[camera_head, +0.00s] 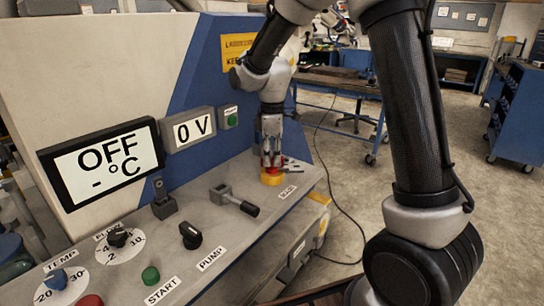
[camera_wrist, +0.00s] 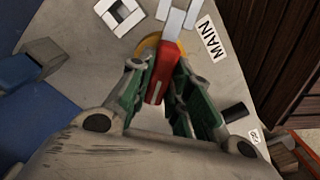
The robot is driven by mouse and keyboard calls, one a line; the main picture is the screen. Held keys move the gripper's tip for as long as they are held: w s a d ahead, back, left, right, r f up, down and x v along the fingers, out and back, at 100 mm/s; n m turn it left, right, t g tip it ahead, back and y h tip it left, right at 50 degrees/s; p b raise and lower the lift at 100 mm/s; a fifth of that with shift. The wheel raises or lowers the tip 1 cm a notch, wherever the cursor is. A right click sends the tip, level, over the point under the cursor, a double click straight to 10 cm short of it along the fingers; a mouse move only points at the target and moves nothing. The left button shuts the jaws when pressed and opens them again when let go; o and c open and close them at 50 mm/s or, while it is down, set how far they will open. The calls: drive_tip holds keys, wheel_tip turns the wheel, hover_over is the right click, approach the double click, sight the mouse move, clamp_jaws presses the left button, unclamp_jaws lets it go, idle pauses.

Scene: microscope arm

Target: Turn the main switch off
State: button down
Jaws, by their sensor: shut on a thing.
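The main switch has a red handle (camera_wrist: 158,78) on a round yellow base (camera_wrist: 147,43), beside a white label reading MAIN (camera_wrist: 210,38) in the wrist view. In the head view its yellow base (camera_head: 271,179) sits at the far right end of the sloping grey panel. My gripper (camera_head: 270,158) points down over it. In the wrist view my gripper (camera_wrist: 157,70) has its green-sided fingers on both sides of the red handle, shut on it. The fingers hide part of the handle.
The grey panel (camera_head: 240,222) carries a grey lever (camera_head: 235,202), a black pump knob (camera_head: 190,236), a green start button (camera_head: 150,275) and other knobs. A blue-and-beige wall (camera_head: 195,75) rises behind the panel. Open floor lies to the right.

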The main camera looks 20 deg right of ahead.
sight(272, 157)
drive_tip(key=n, duration=0.5)
drive_tip(key=shift+n, duration=0.3)
drive_tip(key=n, duration=0.4)
drive_tip(key=shift+n, duration=0.4)
drive_tip(key=c, duration=1.3)
unclamp_jaws()
wheel_tip(272, 157, up, 12)
drive_tip(key=shift+r, duration=0.1)
